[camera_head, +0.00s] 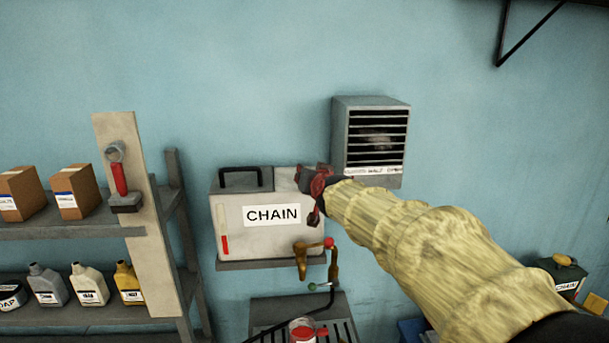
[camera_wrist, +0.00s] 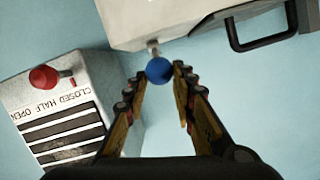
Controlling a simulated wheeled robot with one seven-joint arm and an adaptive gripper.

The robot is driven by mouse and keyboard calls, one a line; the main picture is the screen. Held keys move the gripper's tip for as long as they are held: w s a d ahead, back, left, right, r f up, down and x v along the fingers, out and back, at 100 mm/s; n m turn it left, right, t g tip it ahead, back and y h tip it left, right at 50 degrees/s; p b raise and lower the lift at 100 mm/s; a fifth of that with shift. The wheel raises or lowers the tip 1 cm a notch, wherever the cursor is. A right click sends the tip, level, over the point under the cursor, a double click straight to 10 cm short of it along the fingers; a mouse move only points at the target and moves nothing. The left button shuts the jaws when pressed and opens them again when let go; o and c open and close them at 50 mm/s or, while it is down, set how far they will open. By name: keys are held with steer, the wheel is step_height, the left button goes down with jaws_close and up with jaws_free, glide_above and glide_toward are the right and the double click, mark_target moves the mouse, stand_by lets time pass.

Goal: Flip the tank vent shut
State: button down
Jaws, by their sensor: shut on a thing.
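The tank (camera_head: 236,240) is a pale grey box with a CHAIN label, on a wall shelf in the head view. A corner of it also shows at the top of the wrist view (camera_wrist: 150,18). A blue ball knob (camera_wrist: 159,71) on a short pale stem stands out from the tank's edge; I take it to be the vent's knob. My gripper (camera_wrist: 161,79) has its fingertips on both sides of the knob and is shut on it. In the head view my gripper (camera_head: 316,186) is at the tank's upper right corner and hides the knob.
A louvred grey wall box (camera_head: 371,106) stands just right of the tank. Its red knob (camera_wrist: 43,78) and CLOSED, HALF, OPEN marks show in the wrist view. A brass tap (camera_head: 301,262) hangs below the tank. A shelf rack (camera_head: 130,190) with bottles and boxes is left.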

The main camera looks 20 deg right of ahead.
steer(key=shift+w+r, duration=0.2)
steer(key=shift+r, duration=0.65)
steer(key=c, duration=2.5)
jaws_free()
steer(key=shift+w+a+f, duration=0.15)
steer(key=shift+a+f, duration=0.1)
steer(key=shift+a, duration=0.05)
steer(key=shift+o, duration=1.3)
steer(key=shift+s+d, duration=0.25)
steer(key=shift+d, duration=0.15)
steer(key=o, duration=0.4)
steer(key=shift+w+a+f, duration=0.15)
steer(key=shift+a+f, duration=0.05)
steer(key=shift+f, duration=0.05)
steer(key=shift+c, duration=0.2)
steer(key=shift+o, duration=1.3)
steer(key=shift+d, duration=0.1)
steer(key=shift+o, duration=0.7)
